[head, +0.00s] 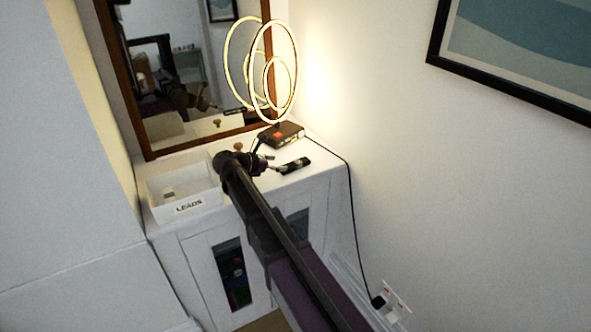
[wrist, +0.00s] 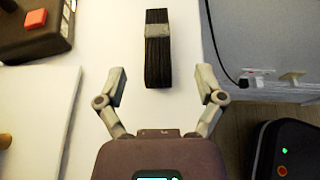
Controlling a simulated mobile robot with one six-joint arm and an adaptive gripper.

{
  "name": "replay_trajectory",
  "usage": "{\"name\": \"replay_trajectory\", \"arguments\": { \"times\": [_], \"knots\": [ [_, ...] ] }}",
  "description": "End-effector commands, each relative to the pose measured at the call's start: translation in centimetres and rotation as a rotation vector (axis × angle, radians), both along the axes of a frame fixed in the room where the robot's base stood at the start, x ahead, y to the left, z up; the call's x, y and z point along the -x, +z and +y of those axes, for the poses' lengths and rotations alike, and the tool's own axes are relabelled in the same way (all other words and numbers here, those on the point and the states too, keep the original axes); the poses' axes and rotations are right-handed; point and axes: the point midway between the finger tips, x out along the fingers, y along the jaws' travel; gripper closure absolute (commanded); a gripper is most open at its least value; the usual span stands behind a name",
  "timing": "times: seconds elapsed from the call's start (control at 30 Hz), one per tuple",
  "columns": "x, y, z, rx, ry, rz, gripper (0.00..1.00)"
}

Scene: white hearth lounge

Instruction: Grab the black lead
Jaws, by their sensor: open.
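The black lead (wrist: 157,67) is a narrow bundle with a grey band around it, lying on the white cabinet top. In the head view the bundle (head: 296,164) lies near the cabinet's right front edge. My gripper (wrist: 162,84) is open in the wrist view, its two fingers spread to either side and short of most of the bundle. Nothing is between the fingers except the near end of the bundle, and neither finger touches it. In the head view my gripper (head: 270,164) is just left of the bundle.
A white box labelled LEADS (head: 188,206) stands at left on the cabinet (head: 205,250). A ring lamp's dark base with a red patch (head: 281,134) is behind the bundle. Its black cord (head: 350,205) runs to a wall socket (head: 396,302). A white panel with a wooden knob (wrist: 45,110) lies left.

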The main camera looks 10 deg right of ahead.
Motion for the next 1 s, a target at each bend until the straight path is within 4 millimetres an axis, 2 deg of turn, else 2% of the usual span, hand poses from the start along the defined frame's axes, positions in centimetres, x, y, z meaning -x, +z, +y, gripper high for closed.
{"name": "replay_trajectory", "arguments": {
  "times": [0.2, 0.73, 1.0],
  "knots": [
    [-0.8, -0.9, -1.7, 0.000, 0.000, 0.000, 0.13],
    [-1.1, -1.2, -2.2, 0.000, 0.001, 0.000, 0.13],
    [-2.4, -2.7, -4.4, 0.000, 0.000, 0.000, 0.13]
  ]
}}
